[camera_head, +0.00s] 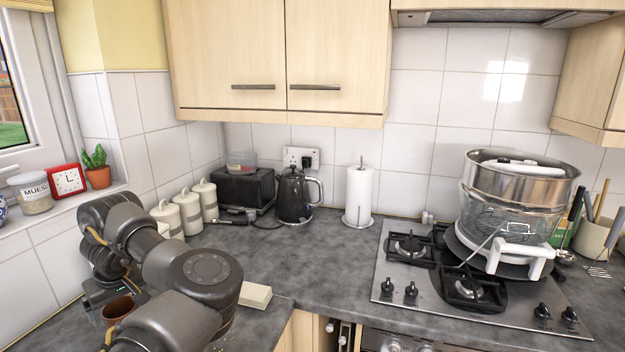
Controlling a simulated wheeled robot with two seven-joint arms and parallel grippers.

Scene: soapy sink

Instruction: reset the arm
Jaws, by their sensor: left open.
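My left arm (200,285) comes in from the bottom, bends at the elbow and folds back toward the tiled wall at the left. My left gripper (103,296) is at the lower left, low over the counter, partly hidden by my own arm links. It is open, and I see nothing held in it. A brown cup or pot (118,308) stands close beside it, partly covered by the arm; I cannot tell if they touch. My right arm and gripper are not in view.
A cream block (255,296) lies right of my arm. Canisters (190,211), a toaster (244,190), a black kettle (294,196) and a paper towel roll (358,194) line the back. Stacked cookware (515,190) stands on the hob (400,280). The middle counter is clear.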

